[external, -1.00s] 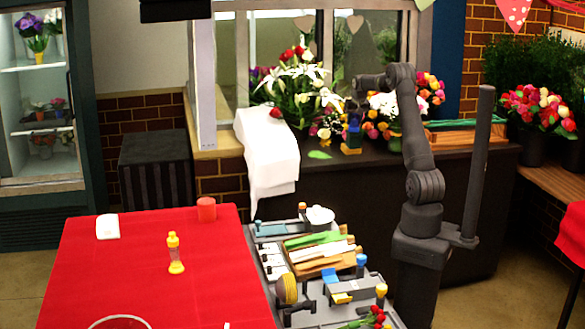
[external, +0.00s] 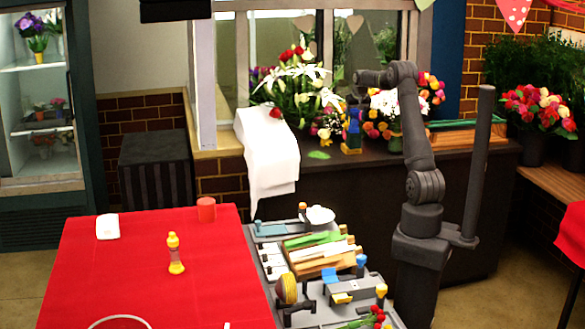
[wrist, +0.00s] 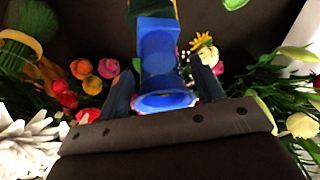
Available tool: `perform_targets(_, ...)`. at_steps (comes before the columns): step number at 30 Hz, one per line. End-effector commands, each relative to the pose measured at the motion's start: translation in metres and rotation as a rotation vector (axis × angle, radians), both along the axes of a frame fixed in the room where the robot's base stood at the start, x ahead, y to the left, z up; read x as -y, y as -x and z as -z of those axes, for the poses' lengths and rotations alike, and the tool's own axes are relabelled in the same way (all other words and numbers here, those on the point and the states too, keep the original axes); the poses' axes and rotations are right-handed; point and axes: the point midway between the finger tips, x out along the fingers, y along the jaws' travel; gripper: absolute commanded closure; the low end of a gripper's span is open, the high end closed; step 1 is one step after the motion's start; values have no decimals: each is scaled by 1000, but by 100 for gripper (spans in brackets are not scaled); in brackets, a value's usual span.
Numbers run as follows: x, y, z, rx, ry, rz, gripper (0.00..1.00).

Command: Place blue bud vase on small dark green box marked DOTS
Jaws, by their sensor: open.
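The blue bud vase (external: 353,127) is upright on the dark counter in the external view, on top of a small dark box with yellow edges (external: 351,149). In the wrist view the blue vase (wrist: 158,65) lies between my fingers, its open rim towards the camera. Its far end meets a dark green and yellow box (wrist: 150,8); no marking can be read. My gripper (wrist: 161,68) is open, with one finger on each side of the vase. In the external view my gripper (external: 355,98) is small and dark just above the vase.
Flower bunches stand close behind and beside the vase, including white lilies (external: 300,85) and a mixed bunch (external: 385,115). A green leaf (external: 318,155) lies on the counter to the left. A white cloth (external: 268,150) hangs over the counter's left end.

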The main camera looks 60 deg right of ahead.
Motion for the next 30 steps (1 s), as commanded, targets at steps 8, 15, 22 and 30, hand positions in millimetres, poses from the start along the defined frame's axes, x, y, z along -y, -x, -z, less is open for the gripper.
perform_targets(8,-16,16,-58,2,2,0,39)
perform_targets(15,-24,24,-84,0,0,0,39)
perform_targets(22,-26,26,-88,0,0,0,39)
perform_targets(30,-25,25,-84,-1,-1,0,39)
